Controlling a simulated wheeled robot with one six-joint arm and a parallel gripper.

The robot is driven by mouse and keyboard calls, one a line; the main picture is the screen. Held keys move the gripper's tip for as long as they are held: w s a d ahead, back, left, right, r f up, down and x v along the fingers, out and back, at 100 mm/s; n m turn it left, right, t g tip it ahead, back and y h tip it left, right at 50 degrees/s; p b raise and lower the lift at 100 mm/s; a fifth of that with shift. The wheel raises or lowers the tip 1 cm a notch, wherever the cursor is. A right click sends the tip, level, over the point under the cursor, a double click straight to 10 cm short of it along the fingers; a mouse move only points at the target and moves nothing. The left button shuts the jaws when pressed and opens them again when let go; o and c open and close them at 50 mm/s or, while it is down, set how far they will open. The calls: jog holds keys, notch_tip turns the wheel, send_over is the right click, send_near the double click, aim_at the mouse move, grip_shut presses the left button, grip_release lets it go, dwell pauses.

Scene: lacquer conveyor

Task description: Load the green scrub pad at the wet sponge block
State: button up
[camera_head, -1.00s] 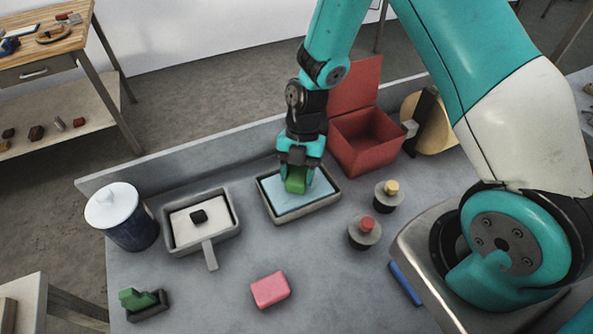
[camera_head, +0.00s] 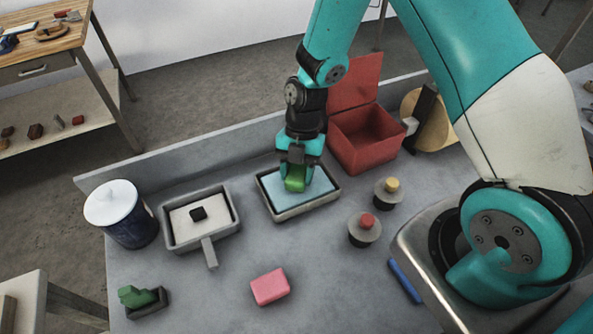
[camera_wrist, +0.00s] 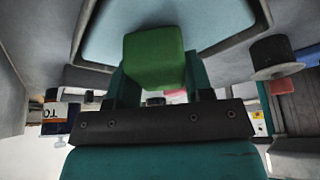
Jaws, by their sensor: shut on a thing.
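My gripper (camera_head: 298,176) is shut on a green scrub pad (camera_head: 295,185), which sticks out below the fingers. The pad also shows between the fingers in the wrist view (camera_wrist: 153,58). The wet sponge block is a light blue slab (camera_head: 314,197) in a grey tray (camera_head: 284,217). In the wrist view the blue slab (camera_wrist: 100,38) lies behind the pad.
A tray with a white pad and black knob (camera_head: 232,221) stands left, beside a blue jar (camera_head: 133,228). An open red box (camera_head: 372,145) is behind right. Two knobbed stoppers (camera_head: 364,232) stand right. A pink block (camera_head: 270,287) and a green piece in a dark holder (camera_head: 138,297) lie in front.

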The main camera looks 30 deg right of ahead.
aim_at(299, 169)
jog(key=shift+f+b, duration=0.35)
jog(key=shift+f, duration=0.05)
dwell(1.2)
jog(key=shift+r+p, duration=2.55)
jog(key=shift+r, duration=1.05)
jog(key=shift+f, duration=0.1)
jog(key=shift+w+d+f+m+t+y, duration=0.1)
jog(key=shift+w+d+m+t+y, duration=0.1)
jog(key=shift+m, duration=0.35)
jog(key=shift+w+d+m+t+y, duration=0.1)
jog(key=shift+d+m+y, duration=0.1)
jog(key=shift+m, duration=0.35)
jog(key=w+d+m+t, duration=0.1)
jog(key=m, duration=0.2)
jog(key=d+m+t, duration=0.1)
jog(key=m, duration=0.3)
jog(key=w+d+m+t, duration=0.1)
jog(key=m+t, duration=0.1)
jog(key=m, duration=0.2)
jog(key=shift+w+d+f+y, duration=0.2)
jog(key=shift+w+y, duration=0.1)
jog(key=shift+y, duration=0.1)
jog(key=w+d+r+m+t+h, duration=0.1)
jog(key=d+m+h, duration=0.1)
jog(key=m, duration=0.5)
jog(key=w+d+m+t+h, duration=0.2)
jog(key=d+m, duration=0.1)
jog(key=m, duration=0.4)
jog(key=shift+d+r+m, duration=0.3)
jog(key=shift+r+m, duration=0.1)
